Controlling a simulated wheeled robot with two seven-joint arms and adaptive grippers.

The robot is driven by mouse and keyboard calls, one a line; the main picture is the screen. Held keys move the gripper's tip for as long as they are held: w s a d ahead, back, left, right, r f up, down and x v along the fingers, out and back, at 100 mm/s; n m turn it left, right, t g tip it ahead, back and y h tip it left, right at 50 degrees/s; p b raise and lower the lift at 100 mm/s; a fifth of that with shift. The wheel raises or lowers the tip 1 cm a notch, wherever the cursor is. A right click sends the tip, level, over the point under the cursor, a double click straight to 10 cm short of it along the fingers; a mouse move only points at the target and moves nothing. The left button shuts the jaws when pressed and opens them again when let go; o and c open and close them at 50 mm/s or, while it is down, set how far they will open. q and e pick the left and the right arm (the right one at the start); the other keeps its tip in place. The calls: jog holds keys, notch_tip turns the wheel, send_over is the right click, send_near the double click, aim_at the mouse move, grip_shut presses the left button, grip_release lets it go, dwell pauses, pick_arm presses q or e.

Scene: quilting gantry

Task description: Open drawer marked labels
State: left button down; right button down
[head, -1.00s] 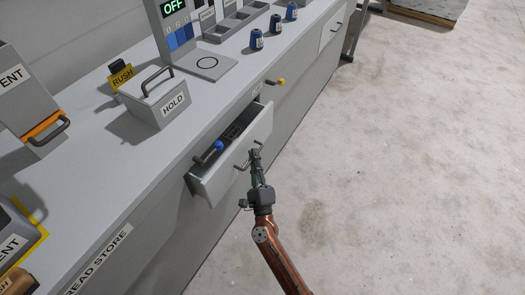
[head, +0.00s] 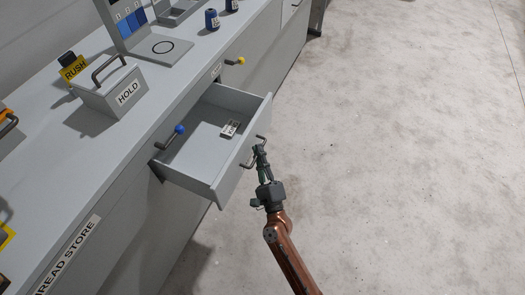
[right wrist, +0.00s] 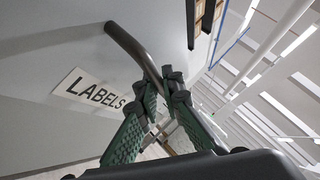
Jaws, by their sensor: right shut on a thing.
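The drawer (head: 190,178) stands pulled well out from the grey counter front in the head view. A small pale item with dark marks (head: 230,128) lies inside it. The right wrist view shows the LABELS plate (right wrist: 93,92) on the drawer front, beside the dark bar handle (right wrist: 135,47). My right gripper (head: 260,150) is at the handle, outside the drawer front. In the wrist view its green-padded fingers (right wrist: 160,100) are shut on the handle's end. My left gripper is not in view.
On the counter top are a grey HOLD box (head: 115,92) with a bar handle and a yellow RUSH tag (head: 73,68). The concrete floor (head: 400,150) at right is clear.

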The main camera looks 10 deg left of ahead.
jog(key=shift+f, duration=0.1)
jog(key=c, duration=2.4)
grip_release()
jog(key=v, duration=1.2)
jog(key=shift+s, duration=0.1)
